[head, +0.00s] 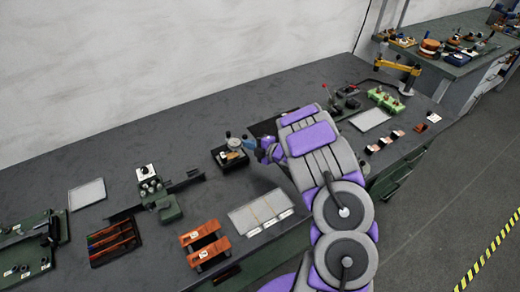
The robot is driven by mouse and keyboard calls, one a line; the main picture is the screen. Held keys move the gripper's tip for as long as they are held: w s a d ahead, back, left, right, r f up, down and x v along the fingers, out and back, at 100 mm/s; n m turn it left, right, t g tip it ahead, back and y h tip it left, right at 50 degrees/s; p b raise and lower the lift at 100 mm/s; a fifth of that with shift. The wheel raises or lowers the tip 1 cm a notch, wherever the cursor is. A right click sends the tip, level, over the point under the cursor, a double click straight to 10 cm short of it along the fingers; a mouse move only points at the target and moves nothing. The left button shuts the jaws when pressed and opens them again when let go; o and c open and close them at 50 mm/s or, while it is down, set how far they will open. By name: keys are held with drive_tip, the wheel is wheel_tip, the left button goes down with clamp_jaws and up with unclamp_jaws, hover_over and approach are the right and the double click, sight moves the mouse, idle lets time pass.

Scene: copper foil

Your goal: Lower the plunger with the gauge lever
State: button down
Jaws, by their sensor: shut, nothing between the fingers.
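A small gauge device (230,157) with a dark base and a round, pale dial-like part on top sits on the dark workbench near the middle of the view. My arm reaches in from the bottom right. My gripper (257,150), purple and blue at its end, is just to the right of the device and close to its upper part. It is shut and appears empty. I cannot tell whether it touches the lever. The lever and the plunger are too small to make out clearly, and my gripper may partly cover them.
A pale tray (262,213) and orange blocks (203,242) lie nearer the bench's front edge. A dark green fixture (160,192) stands to the left. A yellow-armed device (400,72) and green blocks (386,100) are at right. Bare bench surrounds the device's left side.

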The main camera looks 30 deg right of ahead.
drive_tip(key=shift+w+d+f+b, duration=0.1)
drive_tip(key=shift+w+d+f, duration=0.2)
drive_tip(key=shift+w, duration=0.2)
drive_tip(key=shift+w+d+f+b, duration=0.1)
drive_tip(key=shift+w+d+f, duration=0.15)
drive_tip(key=shift+w, duration=0.25)
drive_tip(key=shift+w+d+f+b, duration=0.1)
drive_tip(key=shift+w+d+f, duration=0.15)
drive_tip(key=shift+w, duration=0.25)
drive_tip(key=shift+a+r, duration=0.1)
